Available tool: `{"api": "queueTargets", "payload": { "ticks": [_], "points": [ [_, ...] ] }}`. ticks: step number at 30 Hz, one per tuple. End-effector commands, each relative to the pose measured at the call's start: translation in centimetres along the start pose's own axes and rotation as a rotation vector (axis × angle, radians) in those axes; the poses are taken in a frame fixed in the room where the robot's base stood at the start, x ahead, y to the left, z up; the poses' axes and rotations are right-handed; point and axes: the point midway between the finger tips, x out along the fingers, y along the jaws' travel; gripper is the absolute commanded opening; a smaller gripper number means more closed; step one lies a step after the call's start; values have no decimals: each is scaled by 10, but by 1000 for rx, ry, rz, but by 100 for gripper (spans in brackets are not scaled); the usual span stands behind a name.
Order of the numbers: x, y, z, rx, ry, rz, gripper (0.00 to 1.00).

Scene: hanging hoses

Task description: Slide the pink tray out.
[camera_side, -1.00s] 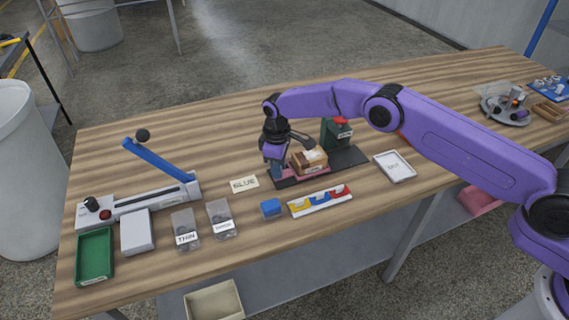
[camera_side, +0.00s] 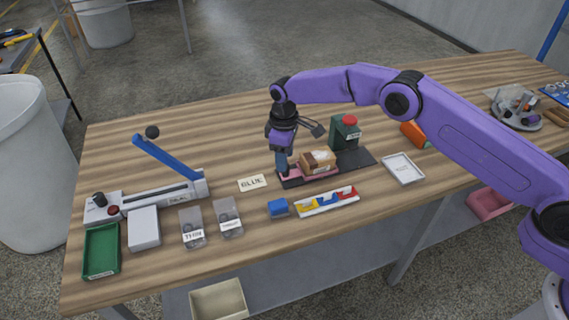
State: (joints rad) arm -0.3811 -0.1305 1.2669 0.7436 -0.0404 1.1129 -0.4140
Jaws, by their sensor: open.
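A pink tray (camera_side: 294,177) lies low on a dark base plate (camera_side: 356,159) in the middle of the table. A brown box (camera_side: 318,161) sits on it and hides part of it. My gripper (camera_side: 282,171) points down at the tray's left end, left of the brown box. Its jaws are open. Its fingertips are small and dark here, and I cannot tell whether they touch the tray.
A green block with a red top (camera_side: 345,131) stands behind the tray. A blue-yellow-red strip (camera_side: 328,201), blue block (camera_side: 278,208) and GLUE card (camera_side: 252,183) lie in front and left. A white tray (camera_side: 401,169) is at right. A blue-levered device (camera_side: 165,158) stands far left.

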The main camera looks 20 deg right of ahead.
Motion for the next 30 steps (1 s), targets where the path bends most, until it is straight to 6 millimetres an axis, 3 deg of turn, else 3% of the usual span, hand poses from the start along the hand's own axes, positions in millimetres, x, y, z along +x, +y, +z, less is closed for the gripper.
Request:
{"api": "queueTargets", "payload": {
  "ticks": [6,15,21,30],
  "points": [
    [-49,0,-1,-1,5,2,49],
    [-107,-1,-1,-1,5,2,49],
    [-127,-1,-1,-1,4,1,49],
    [-132,-1,0,-2,2,0,49]
  ]
}}
